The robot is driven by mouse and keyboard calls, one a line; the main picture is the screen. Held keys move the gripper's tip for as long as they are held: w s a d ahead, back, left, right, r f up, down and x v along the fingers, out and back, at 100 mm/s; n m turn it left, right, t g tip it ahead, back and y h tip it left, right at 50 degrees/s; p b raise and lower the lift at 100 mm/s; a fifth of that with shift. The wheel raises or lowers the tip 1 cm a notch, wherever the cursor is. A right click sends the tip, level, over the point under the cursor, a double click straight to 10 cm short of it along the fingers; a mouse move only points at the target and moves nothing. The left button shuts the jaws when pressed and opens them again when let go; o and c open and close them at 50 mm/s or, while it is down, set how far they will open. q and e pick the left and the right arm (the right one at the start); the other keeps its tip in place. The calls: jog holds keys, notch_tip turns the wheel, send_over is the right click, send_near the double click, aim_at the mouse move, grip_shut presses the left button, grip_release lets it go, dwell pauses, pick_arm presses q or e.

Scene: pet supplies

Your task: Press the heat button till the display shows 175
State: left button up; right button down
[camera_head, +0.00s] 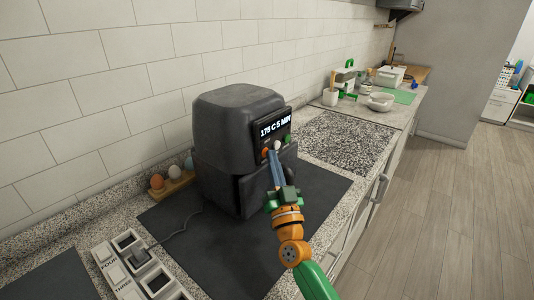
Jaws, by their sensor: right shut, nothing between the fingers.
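A dark grey air fryer (230,130) stands on a black mat (170,235) on the counter. Its angled front panel carries a display (275,126) that reads "175 C 5 MIN". Below the text are an orange button (265,153) and a whitish button (277,146), with a greenish spot farther right. My right gripper (270,156) is shut and empty, its fingertips at the panel just under the orange button. I cannot tell whether they touch it. My left gripper is not in view.
Several eggs (157,182) sit in a wooden holder left of the fryer. A speckled board (345,140) lies right of the fryer. Bowls (381,102) and a green mat stand farther back.

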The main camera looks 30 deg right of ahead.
jog(key=shift+s+d+p, duration=0.25)
jog(key=shift+s+p, duration=0.1)
jog(key=shift+s, duration=0.4)
jog(key=s, duration=0.1)
jog(key=s+d+p, duration=0.1)
jog(key=s, duration=0.1)
jog(key=s+d, duration=0.1)
jog(key=shift+s+p, duration=0.3)
jog(key=shift+p, duration=0.05)
dwell(0.6)
